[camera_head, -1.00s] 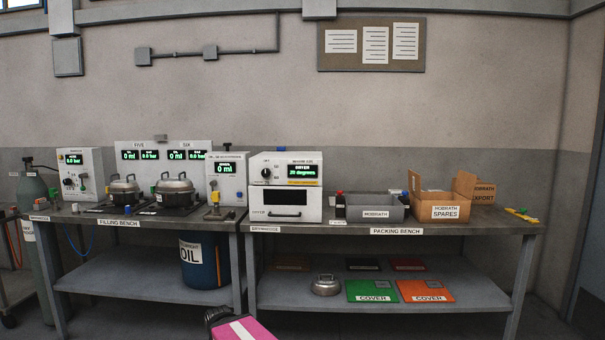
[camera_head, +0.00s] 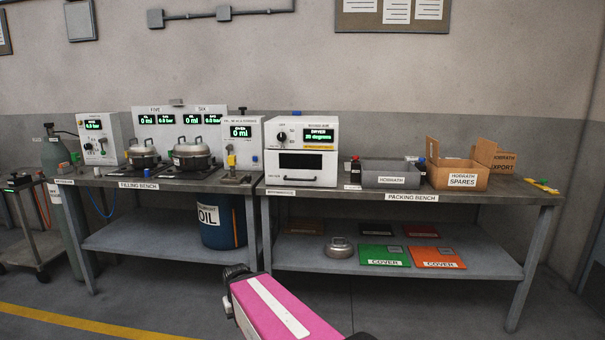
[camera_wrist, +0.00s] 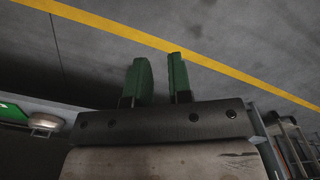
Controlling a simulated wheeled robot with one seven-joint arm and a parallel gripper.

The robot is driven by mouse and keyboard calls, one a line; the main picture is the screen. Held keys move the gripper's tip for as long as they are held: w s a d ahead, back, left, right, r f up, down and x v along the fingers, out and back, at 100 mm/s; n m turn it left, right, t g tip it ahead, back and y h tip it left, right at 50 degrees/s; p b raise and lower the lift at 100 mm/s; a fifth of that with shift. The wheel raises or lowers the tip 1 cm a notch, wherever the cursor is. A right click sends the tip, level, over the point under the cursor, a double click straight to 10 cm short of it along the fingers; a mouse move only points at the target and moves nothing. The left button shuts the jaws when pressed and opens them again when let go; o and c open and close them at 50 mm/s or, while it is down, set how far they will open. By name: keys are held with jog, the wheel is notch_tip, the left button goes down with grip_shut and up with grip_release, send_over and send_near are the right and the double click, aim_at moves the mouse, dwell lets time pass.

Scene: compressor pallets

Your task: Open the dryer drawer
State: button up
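The dryer (camera_head: 326,122) is a white box on the packing bench, with a black knob and a green display that reads about 20 degrees. Its drawer (camera_head: 272,168) is the lower white front, with a dark window and a dark bar handle (camera_head: 300,179) below it. The drawer looks shut, flush with the box. My pink arm shows at the bottom of the head view, low in front of the bench and apart from the dryer. My gripper (camera_wrist: 160,65) shows in the wrist view with two green fingers apart and nothing between them, over the floor. The wrist view does not show the dryer.
Left of the dryer stand a filling machine (camera_head: 241,158) and metal pots (camera_head: 192,155). Right of it are a grey bin (camera_head: 390,180) and a cardboard spares box (camera_head: 460,180). Covers (camera_head: 384,255) lie on the lower shelf. The floor before the bench is clear.

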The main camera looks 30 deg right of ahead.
jog(key=shift+o, duration=1)
jog(key=w+d+r+t+h, duration=0.1)
jog(key=w+d+r, duration=0.1)
jog(key=w+d, duration=0.2)
jog(key=w+d+r+n+t+h, duration=0.1)
jog(key=w+d+r+h, duration=0.1)
jog(key=w+d+r, duration=0.1)
jog(key=w+d, duration=0.1)
jog(key=w, duration=0.1)
jog(key=shift+w+d, duration=0.25)
jog(key=shift+w, duration=0.1)
jog(key=n+t+h, duration=0.6)
jog(key=t+h, duration=0.1)
jog(key=h, duration=0.3)
send_near(300, 180)
jog(key=x, duration=1)
jog(key=shift+w+d, duration=0.2)
grip_shut()
